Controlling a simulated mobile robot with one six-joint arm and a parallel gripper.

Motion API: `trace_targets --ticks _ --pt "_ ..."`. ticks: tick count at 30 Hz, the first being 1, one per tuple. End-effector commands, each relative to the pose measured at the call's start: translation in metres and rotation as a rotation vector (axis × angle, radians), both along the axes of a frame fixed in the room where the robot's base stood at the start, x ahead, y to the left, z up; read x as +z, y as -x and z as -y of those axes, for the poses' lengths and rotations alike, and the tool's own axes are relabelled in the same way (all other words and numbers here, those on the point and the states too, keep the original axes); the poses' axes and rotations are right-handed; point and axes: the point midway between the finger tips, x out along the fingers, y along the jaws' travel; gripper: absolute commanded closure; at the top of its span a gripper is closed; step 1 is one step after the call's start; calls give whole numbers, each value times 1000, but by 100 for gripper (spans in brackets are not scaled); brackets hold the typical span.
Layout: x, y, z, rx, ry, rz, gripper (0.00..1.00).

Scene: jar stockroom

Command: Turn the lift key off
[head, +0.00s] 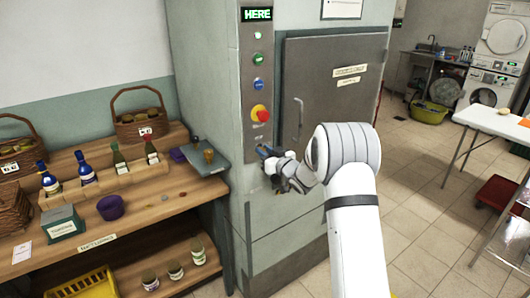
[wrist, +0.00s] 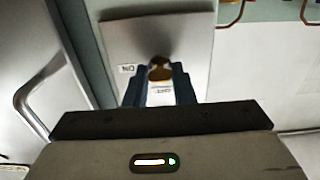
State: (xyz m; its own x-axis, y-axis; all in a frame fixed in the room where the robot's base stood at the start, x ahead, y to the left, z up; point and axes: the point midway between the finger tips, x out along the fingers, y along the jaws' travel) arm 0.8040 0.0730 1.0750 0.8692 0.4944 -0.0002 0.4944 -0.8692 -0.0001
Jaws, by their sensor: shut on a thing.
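The lift's control panel (head: 258,80) is a grey upright strip with a lit "HERE" display, coloured buttons and a red knob on yellow. My gripper (head: 268,152) is at the lower part of this panel, below the red knob. In the wrist view my gripper (wrist: 160,85) has its blue fingers shut on the brass-coloured key (wrist: 159,72), against the metal plate. A small label reading "ON" upside down (wrist: 127,69) is beside the key. The fingers hide most of the key, so I cannot tell its exact turn.
The grey lift door (head: 335,90) with a handle (head: 299,118) is right of the panel. A wooden shelf (head: 150,205) with bottles, baskets and jars stands to the left. A white table (head: 495,122) is at the right; the tiled floor between is mostly clear.

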Motion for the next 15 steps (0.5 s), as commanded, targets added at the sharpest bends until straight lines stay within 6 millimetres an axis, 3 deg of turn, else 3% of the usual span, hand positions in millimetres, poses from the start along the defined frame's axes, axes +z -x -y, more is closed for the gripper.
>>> trace_targets --ticks 15 --pt "-7 0 0 1 134 80 100"
